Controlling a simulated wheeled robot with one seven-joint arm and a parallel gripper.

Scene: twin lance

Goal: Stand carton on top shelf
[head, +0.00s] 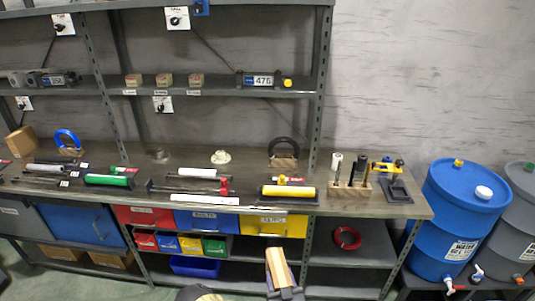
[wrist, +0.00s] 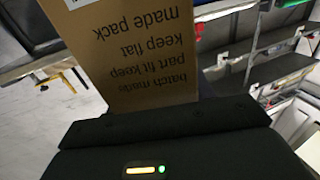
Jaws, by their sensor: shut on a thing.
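A brown carton (head: 278,267) is held upright at the bottom centre of the head view. In the wrist view the carton (wrist: 125,55) fills the upper middle, with dark printed text upside down and a white label at its top left. My gripper (head: 283,289) is shut on the carton's lower part. The fingertips are hidden behind the dark gripper body (wrist: 165,140) in the wrist view. The highest shelf board (head: 110,4) runs along the top edge of the head view, so what stands on it is mostly out of view.
The workbench (head: 240,158) below carries tools, tubes and a block with upright rods (head: 351,188). Coloured drawers (head: 205,221) sit under it. A blue barrel (head: 455,215) stands at right.

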